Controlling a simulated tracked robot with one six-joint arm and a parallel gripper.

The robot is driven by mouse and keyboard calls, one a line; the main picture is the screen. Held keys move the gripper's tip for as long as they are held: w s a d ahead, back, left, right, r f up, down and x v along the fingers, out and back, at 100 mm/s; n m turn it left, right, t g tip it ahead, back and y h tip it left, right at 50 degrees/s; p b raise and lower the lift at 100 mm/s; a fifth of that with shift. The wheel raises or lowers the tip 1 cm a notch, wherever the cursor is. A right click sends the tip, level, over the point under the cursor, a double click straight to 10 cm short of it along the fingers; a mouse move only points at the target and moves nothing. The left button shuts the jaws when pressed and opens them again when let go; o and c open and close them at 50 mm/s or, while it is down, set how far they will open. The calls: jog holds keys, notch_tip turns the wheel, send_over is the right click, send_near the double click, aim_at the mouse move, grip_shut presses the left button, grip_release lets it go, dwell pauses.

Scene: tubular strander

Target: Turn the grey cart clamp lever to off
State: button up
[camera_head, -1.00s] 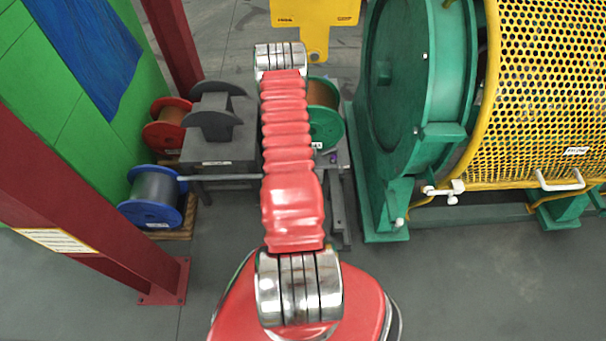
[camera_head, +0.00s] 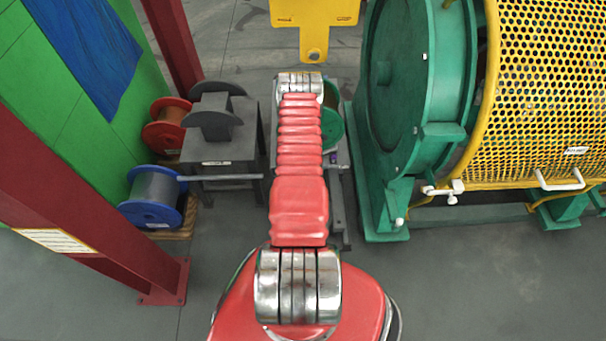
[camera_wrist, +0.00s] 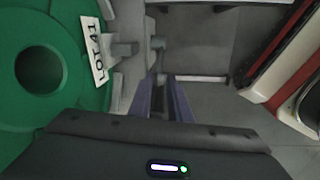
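In the wrist view a small grey upright piece (camera_wrist: 157,43) stands just beyond my fingertips; it may be the clamp lever, but its shape and setting are unclear. My gripper (camera_wrist: 161,78) has two bluish-purple fingers with a narrow gap between them, and nothing is clearly held. I cannot tell whether they touch the piece. A grey block with a stub (camera_wrist: 124,49) is to its left. The green spool (camera_wrist: 62,28) with a "LOT 41" label fills the left side. In the head view the green spool (camera_head: 332,128) sits on the cart, partly hidden by my arm.
The head view shows a green machine (camera_head: 395,95) with a yellow mesh guard (camera_head: 545,90) on the right. A grey stand (camera_head: 222,150), blue spool (camera_head: 152,205), red spool (camera_head: 165,132) and red column (camera_head: 80,200) are on the left. A yellow plate (camera_head: 315,12) is ahead.

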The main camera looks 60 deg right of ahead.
jog(key=shift+w+d+f, duration=0.1)
jog(key=shift+d+f, duration=0.1)
jog(key=shift+f, duration=1.95)
jog(key=shift+w+d+f, duration=0.1)
jog(key=shift+d+f, duration=0.15)
jog(key=shift+f, duration=1.85)
jog(key=shift+d+f, duration=0.2)
jog(key=shift+f, duration=1.95)
jog(key=shift+c, duration=0.2)
grip_shut()
